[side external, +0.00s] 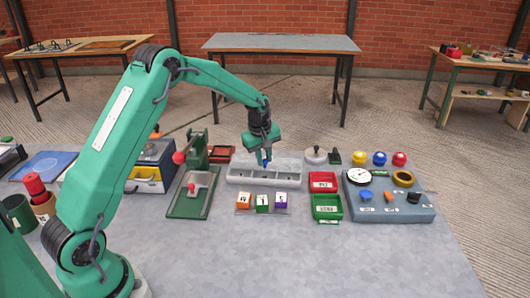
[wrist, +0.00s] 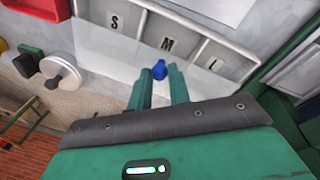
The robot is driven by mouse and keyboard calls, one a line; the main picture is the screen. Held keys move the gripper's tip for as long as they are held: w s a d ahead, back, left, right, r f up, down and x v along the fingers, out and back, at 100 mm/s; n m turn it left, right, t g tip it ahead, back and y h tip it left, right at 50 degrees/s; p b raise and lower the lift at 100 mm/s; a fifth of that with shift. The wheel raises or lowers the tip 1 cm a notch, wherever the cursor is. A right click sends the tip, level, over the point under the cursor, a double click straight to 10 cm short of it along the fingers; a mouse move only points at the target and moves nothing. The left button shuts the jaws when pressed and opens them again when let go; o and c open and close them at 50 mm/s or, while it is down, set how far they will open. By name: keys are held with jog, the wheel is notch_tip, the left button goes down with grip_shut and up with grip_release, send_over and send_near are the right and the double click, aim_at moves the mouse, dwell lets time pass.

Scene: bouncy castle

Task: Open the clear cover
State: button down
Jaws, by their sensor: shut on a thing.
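A light grey tray (side external: 240,180) with compartments stands in the middle of the table. In the wrist view its compartments carry the letters S, M and L (wrist: 192,45). The clear cover (wrist: 110,55) shows there as a faint see-through pane along the tray. A small blue knob (wrist: 159,69) sits at the cover's edge. My gripper (side external: 265,160) is over the tray's rear middle, pointing down. In the wrist view the fingers of my gripper (wrist: 160,75) are closed around the knob. I cannot tell how far the cover is tilted.
Three lettered cubes (side external: 262,202) stand in front of the tray. Red (side external: 323,183) and green (side external: 327,208) bins and a grey panel (side external: 400,213) with knobs stand to the right. A green press (side external: 190,195) stands close on the left. The front of the table is clear.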

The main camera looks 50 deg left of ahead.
jog(key=c, duration=1.3)
grip_release()
notch_tip(320, 180, up, 8)
jog(key=s, duration=0.1)
jog(key=shift+s+d+f, duration=0.15)
